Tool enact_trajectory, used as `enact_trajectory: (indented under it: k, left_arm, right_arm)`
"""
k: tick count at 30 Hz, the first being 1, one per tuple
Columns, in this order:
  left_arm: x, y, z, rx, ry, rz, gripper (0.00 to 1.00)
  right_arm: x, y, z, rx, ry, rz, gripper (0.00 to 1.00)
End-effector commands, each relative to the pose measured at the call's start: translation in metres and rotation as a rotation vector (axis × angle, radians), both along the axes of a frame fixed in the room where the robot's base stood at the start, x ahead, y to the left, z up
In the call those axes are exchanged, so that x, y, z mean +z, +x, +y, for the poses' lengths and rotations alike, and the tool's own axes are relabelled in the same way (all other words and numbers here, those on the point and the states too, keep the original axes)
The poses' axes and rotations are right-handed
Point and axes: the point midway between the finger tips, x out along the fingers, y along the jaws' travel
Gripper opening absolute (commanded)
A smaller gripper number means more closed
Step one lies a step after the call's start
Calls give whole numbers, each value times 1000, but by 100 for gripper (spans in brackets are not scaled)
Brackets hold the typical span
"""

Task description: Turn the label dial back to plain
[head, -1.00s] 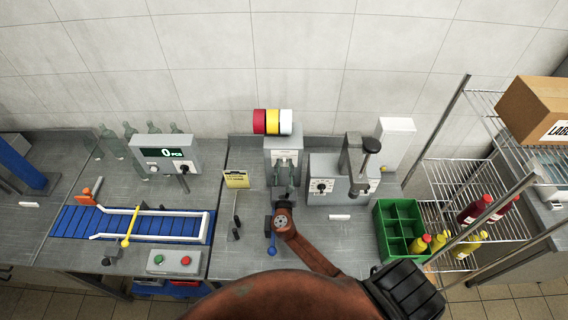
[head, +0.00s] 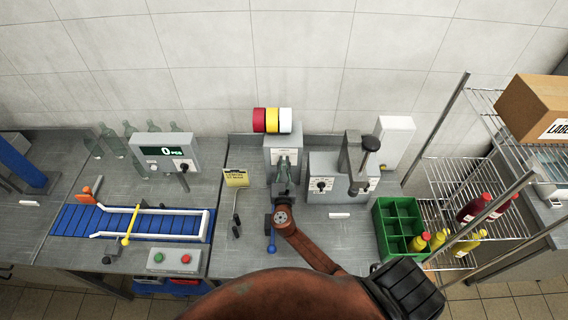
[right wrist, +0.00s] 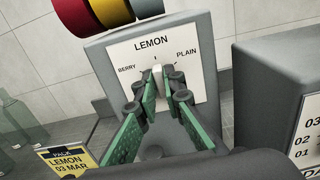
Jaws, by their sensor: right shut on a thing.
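The label dial (right wrist: 157,77) is a pale knob on the front plate of a grey labeller (head: 282,143). The plate reads BERRY at left, LEMON at top and PLAIN at right. The knob stands about upright, towards LEMON, though the fingers cover part of it. My right gripper (right wrist: 160,92) has its green-padded fingers on both sides of the knob and is shut on it. In the head view the right gripper (head: 284,170) reaches the labeller's front and hides the dial. My left gripper is not in view.
Red, yellow and white rolls (head: 272,120) sit above the labeller. A yellow card (right wrist: 68,161) reads PACK LEMON 03 MAR. Right of the labeller is a grey machine (head: 325,178) with a dial and a press. A green crate (head: 383,228) and a blue conveyor (head: 78,222) flank the work area.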

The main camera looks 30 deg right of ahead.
Motion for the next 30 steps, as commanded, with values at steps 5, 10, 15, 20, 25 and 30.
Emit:
enact_trajectory:
  k: [5,10,15,20,25,30]
  left_arm:
    - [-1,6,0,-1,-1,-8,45]
    - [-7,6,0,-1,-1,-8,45]
    - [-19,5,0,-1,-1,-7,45]
    - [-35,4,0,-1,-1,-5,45]
    - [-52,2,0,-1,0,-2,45]
    - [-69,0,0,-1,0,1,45]
  right_arm:
    - [0,0,0,0,8,-5,0]
    - [-2,0,0,0,46,-30,0]
    - [-3,0,0,1,132,-82,0]
    - [-4,0,-1,1,248,-153,0]
    - [-4,-1,-1,0,387,-239,0]
    - [-5,-1,-1,1,524,-322,0]
